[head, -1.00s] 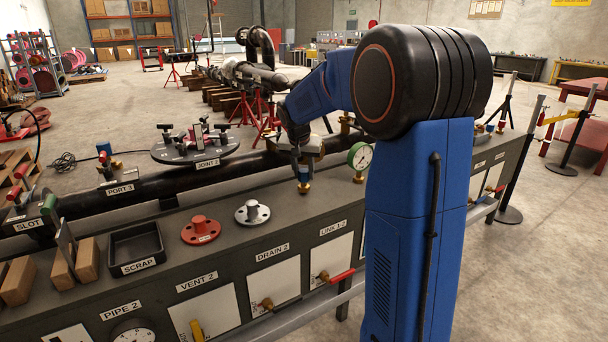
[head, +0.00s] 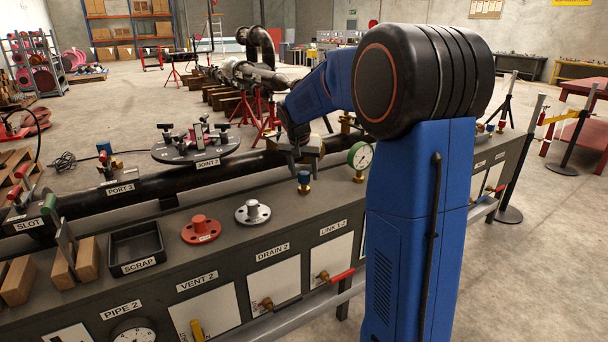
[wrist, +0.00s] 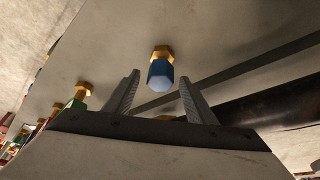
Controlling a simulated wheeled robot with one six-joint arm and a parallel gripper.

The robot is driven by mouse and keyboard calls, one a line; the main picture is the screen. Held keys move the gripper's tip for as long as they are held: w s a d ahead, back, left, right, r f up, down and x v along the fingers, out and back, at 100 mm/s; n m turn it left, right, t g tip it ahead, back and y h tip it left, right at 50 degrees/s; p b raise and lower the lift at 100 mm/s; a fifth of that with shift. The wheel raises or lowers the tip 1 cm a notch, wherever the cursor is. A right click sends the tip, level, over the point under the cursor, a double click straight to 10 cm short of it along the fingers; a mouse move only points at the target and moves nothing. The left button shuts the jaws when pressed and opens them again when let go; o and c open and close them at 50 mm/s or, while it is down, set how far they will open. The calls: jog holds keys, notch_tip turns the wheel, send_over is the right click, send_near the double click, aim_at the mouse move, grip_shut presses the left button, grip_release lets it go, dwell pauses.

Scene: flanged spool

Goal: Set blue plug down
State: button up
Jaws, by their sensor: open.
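The blue plug (head: 304,177) stands upright on the grey bench top, with a brass part under its blue head. It stands to the right of the silver flanged piece and left of the pressure gauge. My gripper (head: 300,157) is just above the plug in the head view, apart from it. In the wrist view the plug's blue head (wrist: 160,76) and brass part show beyond the gap between my two fingers (wrist: 160,94). The fingers are spread and nothing is between them.
A silver flanged piece (head: 252,212) and a red one (head: 201,229) stand left of the plug. The gauge (head: 360,157) stands close on its right. A black scrap tray (head: 136,246) is further left.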

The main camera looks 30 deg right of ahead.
jog(key=v, duration=1.1)
jog(key=s+a+n, duration=0.2)
jog(key=s+a, duration=0.3)
jog(key=s, duration=0.4)
jog(key=s+a+f+n+y, duration=0.1)
jog(key=s+a+f+n, duration=0.1)
jog(key=s, duration=0.7)
jog(key=s+a+f+n+t+y, duration=0.1)
jog(key=s+a+f, duration=0.3)
jog(key=s, duration=0.6)
jog(key=s+a+f+n+y, duration=0.1)
jog(key=s+a+f+n, duration=0.2)
jog(key=s+f, duration=0.3)
jog(key=s, duration=0.4)
jog(key=shift+a+f+n+t, duration=0.3)
jog(key=shift+a, duration=0.05)
